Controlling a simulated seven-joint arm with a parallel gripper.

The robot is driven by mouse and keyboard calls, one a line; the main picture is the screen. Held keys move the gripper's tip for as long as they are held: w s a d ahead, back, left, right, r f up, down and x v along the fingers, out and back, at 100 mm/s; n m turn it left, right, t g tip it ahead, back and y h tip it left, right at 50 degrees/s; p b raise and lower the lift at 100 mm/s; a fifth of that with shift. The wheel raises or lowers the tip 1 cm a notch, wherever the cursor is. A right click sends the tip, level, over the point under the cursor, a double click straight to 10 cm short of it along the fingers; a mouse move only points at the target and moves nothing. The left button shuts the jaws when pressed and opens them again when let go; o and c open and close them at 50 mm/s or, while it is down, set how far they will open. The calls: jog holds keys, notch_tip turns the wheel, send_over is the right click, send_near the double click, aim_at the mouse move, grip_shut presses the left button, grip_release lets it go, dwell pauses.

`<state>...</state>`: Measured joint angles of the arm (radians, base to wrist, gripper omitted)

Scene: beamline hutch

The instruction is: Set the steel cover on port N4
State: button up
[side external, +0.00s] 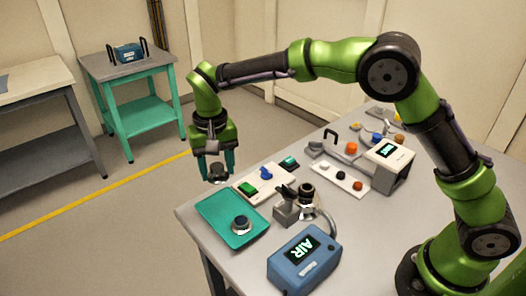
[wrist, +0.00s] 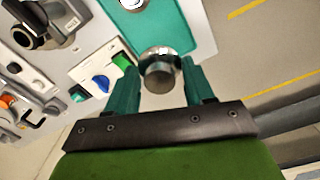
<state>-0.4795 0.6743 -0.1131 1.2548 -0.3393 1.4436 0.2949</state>
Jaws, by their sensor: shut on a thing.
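The steel cover (side external: 218,173) is a small, round, silvery piece with a dark face. My gripper (side external: 216,168) is shut on it and holds it in the air above the far left part of the bench. In the wrist view the cover (wrist: 160,70) sits between the two teal fingers (wrist: 155,88). A dark-topped round fitting with a steel collar (side external: 305,193) stands on the bench by a grey block, right of my gripper. It also shows in the wrist view (wrist: 38,30). I cannot read an N4 label anywhere.
A teal tray (side external: 213,212) holds a round blue-and-steel piece (side external: 240,222). A blue AIR box (side external: 305,258) stands at the front. Switch panels (side external: 265,183) (side external: 338,178) and a white display unit (side external: 390,158) crowd the bench (side external: 200,240).

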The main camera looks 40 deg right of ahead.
jog(key=d+r, duration=0.3)
jog(key=n, duration=0.1)
send_over(306, 187)
jog(key=shift+d+f, duration=0.1)
jog(key=shift+f, duration=3.2)
jog(key=shift+f, duration=0.6)
jog(key=o, duration=1.1)
